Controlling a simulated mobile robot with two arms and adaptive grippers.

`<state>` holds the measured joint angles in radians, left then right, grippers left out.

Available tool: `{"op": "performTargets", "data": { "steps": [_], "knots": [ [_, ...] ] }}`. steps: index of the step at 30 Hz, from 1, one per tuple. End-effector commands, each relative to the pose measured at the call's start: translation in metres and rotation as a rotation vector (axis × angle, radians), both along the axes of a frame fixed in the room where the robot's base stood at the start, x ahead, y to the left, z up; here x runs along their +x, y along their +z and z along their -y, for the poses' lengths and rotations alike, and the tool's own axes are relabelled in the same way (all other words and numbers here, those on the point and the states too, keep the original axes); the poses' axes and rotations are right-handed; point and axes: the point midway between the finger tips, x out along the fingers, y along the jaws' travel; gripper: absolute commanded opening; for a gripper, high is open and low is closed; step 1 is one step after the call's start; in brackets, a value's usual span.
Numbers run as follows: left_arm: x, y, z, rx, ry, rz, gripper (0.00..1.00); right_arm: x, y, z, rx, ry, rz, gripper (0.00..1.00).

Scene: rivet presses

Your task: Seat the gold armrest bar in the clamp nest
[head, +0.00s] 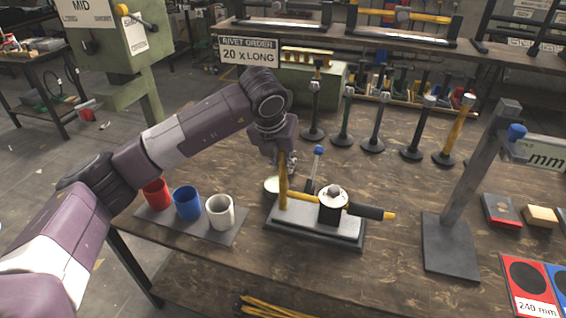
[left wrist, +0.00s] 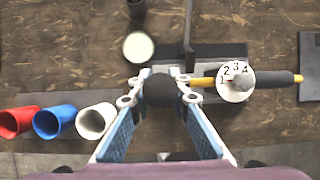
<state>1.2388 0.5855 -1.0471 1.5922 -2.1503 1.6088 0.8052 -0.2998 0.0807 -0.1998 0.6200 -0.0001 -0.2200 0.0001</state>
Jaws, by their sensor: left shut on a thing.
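The gold armrest bar (head: 386,215) lies roughly level over the clamp nest's grey base plate (head: 349,240). It has a black sleeve (left wrist: 275,77) near its right end, and an upright gold part (head: 283,187) rises at its left. My left gripper (head: 284,165) is shut at this upright part, fingers pointing down. In the left wrist view my fingers (left wrist: 160,90) close around a dark rounded end. The nest has a white numbered dial (left wrist: 236,82) above a black block (head: 330,212) and a blue-knobbed lever (head: 318,151). Whether the bar is fully down is hidden.
Red (head: 156,193), blue (head: 187,203) and white (head: 220,211) cups stand left of the nest. A pale round disc (left wrist: 138,46) lies behind it. Several bars on round bases (head: 375,130) stand behind; a grey post stand (head: 450,250) is at right.

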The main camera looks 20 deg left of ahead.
Motion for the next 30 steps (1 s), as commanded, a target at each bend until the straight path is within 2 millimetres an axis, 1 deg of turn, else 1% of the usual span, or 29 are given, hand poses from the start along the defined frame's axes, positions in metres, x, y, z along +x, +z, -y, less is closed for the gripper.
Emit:
{"op": "performTargets", "data": {
  "steps": [17, 18, 22, 23, 30],
  "knots": [
    [0.001, -0.014, 0.0, -0.002, 0.0, 0.003, 0.0, 0.0, -0.013, 0.0, 0.0, 0.0, 0.0, 0.43],
    [0.001, -0.012, 0.0, -0.002, 0.0, 0.003, 0.2, 0.0, -0.012, 0.0, 0.0, 0.0, 0.0, 0.43],
    [0.0, -0.013, 0.0, -0.001, 0.001, 0.002, 0.34, 0.0, -0.012, 0.0, 0.0, 0.0, 0.0, 0.43],
    [0.0, -0.013, 0.0, -0.001, 0.001, 0.002, 0.37, 0.0, -0.012, 0.0, 0.0, 0.0, 0.0, 0.43],
    [-0.001, -0.015, -0.001, 0.002, 0.0, -0.003, 0.37, 0.0, -0.012, 0.0, 0.001, 0.0, 0.0, 0.43]
  ]
}}
